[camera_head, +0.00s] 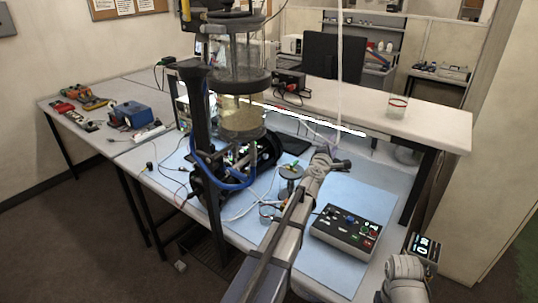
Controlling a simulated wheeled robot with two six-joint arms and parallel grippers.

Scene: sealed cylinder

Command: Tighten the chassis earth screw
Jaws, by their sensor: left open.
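A clear sealed cylinder (241,118) stands upright in a dark frame on the workbench, with black fittings and blue hoses at its base. My left arm reaches from the bottom middle over the bench. My left gripper (338,163) is open, to the right of the cylinder and near the back shelf; I see nothing between its fingers. The chassis earth screw is too small to make out. No screwdriver can be told apart. Part of my right arm shows at the bottom right; its gripper is not in view.
A dark control box (345,231) with coloured buttons sits on the blue mat (365,195) right of my left arm. A small grey round stand (290,172) is left of my gripper. A glass (397,107) stands on the raised shelf (437,112). Loose wires cross the bench.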

